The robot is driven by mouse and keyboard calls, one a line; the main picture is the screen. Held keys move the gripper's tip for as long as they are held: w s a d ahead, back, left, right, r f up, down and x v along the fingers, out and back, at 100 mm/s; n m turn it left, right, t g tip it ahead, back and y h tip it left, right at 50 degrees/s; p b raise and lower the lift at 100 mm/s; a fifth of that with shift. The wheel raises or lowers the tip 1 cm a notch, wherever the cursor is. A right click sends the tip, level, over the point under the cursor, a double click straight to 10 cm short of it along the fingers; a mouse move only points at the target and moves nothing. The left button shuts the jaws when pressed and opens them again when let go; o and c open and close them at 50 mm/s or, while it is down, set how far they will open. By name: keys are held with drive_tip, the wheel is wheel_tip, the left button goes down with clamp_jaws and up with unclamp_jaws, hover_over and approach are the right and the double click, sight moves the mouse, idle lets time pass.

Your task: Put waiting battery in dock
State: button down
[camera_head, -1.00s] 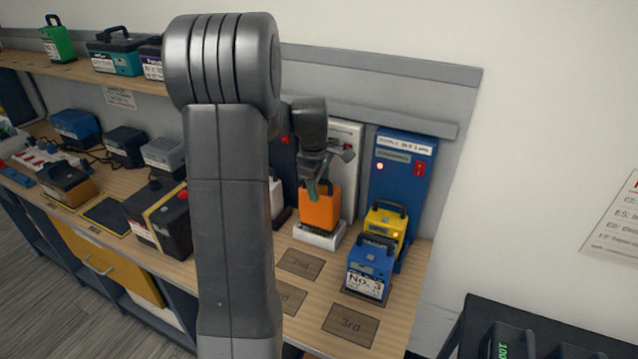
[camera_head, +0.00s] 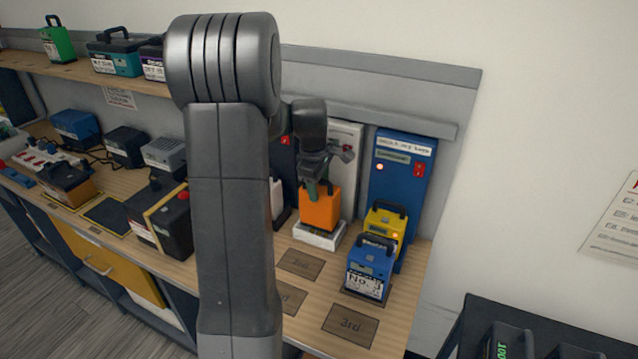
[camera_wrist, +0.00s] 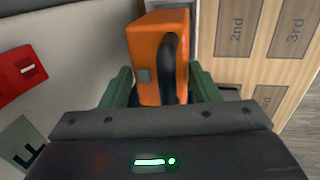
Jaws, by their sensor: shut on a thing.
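An orange battery (camera_head: 319,210) with a dark handle stands upright at a white dock (camera_head: 320,237) in front of a white panel. My gripper (camera_head: 318,187) is above it and shut on it; its green fingers flank the battery in the wrist view (camera_wrist: 162,85). Whether the battery is fully seated in the dock cannot be told. A blue battery (camera_head: 369,270) labelled "No. 3" stands upright on the bench. A yellow battery (camera_head: 386,229) stands behind it, in front of the blue panel (camera_head: 402,180) with a small lit red light.
Bench mats marked "2nd" (camera_head: 300,263) and "3rd" (camera_head: 350,325) are bare. A shelf (camera_head: 80,68) with batteries runs above. My arm hides the bench's middle.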

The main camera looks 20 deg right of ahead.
drive_tip(key=shift+f+b, duration=1.05)
drive_tip(key=shift+f, duration=0.55)
idle(0.6)
drive_tip(key=c, duration=0.6)
unclamp_jaws()
drive_tip(key=shift+o, duration=0.9)
drive_tip(key=shift+s+f, duration=0.1)
drive_tip(key=shift+f, duration=0.05)
wheel_tip(320, 180, up, 23)
drive_tip(key=p, duration=0.8)
hover_over(319, 194)
drive_tip(key=a, duration=0.2)
drive_tip(key=shift+s+a+f, duration=0.2)
drive_tip(key=shift+s, duration=0.2)
drive_tip(key=shift+r, duration=0.1)
